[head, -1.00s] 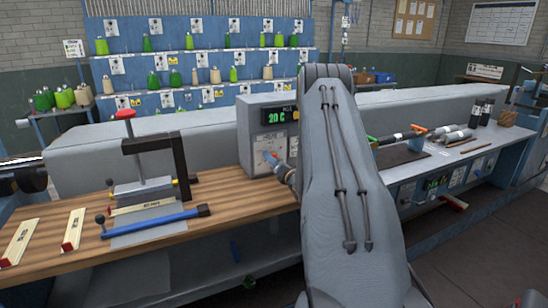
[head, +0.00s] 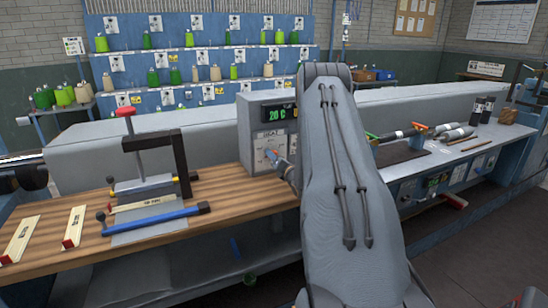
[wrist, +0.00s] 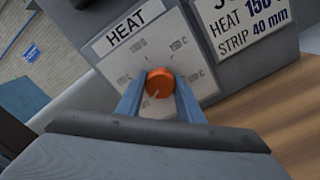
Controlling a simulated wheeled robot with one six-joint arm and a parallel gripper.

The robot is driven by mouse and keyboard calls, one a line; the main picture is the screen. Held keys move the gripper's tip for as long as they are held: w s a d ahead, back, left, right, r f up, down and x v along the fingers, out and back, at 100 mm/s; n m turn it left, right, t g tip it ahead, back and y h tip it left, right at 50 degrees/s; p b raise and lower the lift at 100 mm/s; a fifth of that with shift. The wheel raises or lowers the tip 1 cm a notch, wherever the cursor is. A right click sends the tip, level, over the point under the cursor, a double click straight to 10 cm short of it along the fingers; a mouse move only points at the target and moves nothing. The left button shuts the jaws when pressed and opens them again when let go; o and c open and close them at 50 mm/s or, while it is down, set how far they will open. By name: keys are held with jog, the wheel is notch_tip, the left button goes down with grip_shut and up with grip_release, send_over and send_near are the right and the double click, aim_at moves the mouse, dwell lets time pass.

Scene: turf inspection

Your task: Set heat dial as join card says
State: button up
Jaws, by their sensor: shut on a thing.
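The heat dial (wrist: 159,84) is a round orange knob on a pale panel (wrist: 119,59) headed HEAT. A pale pointer line on the knob points to the lower left in the wrist view. Temperature marks ring it, too blurred to read surely. My gripper (wrist: 160,98) has its two blue fingers shut on the knob, one on each side. The join card (wrist: 250,30), right of the panel, is partly cut off and reads HEAT 150 and STRIP 40 mm. In the head view the gripper (head: 283,165) reaches the grey heater box (head: 254,128), whose green display (head: 277,114) reads about 20 C.
A wooden bench (head: 231,195) runs left of the box, with a clamp press (head: 154,165), a blue bar (head: 155,219) and labelled strips (head: 74,228). My arm hides the middle.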

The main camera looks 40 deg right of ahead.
jog(key=m+b, duration=0.3)
jog(key=m, duration=0.1)
jog(key=m+b, duration=0.2)
jog(key=m, duration=0.3)
jog(key=shift+b, duration=0.3)
jog(key=m+b, duration=0.1)
jog(key=m, duration=0.3)
jog(key=shift+r+b, duration=0.1)
jog(key=shift+b, duration=0.2)
jog(key=m+b, duration=0.1)
jog(key=m, duration=0.4)
jog(key=shift+r, duration=0.1)
jog(key=m, duration=0.9)
jog(key=shift+r, duration=0.1)
jog(key=m, duration=0.4)
jog(key=shift+w+r+m+p, duration=0.1)
jog(key=shift+m+p, duration=0.2)
jog(key=shift+p, duration=0.05)
jog(key=shift+m+p, duration=0.3)
jog(key=shift+m, duration=1.3)
jog(key=shift+d+m, duration=0.1)
jog(key=shift+m, duration=0.2)
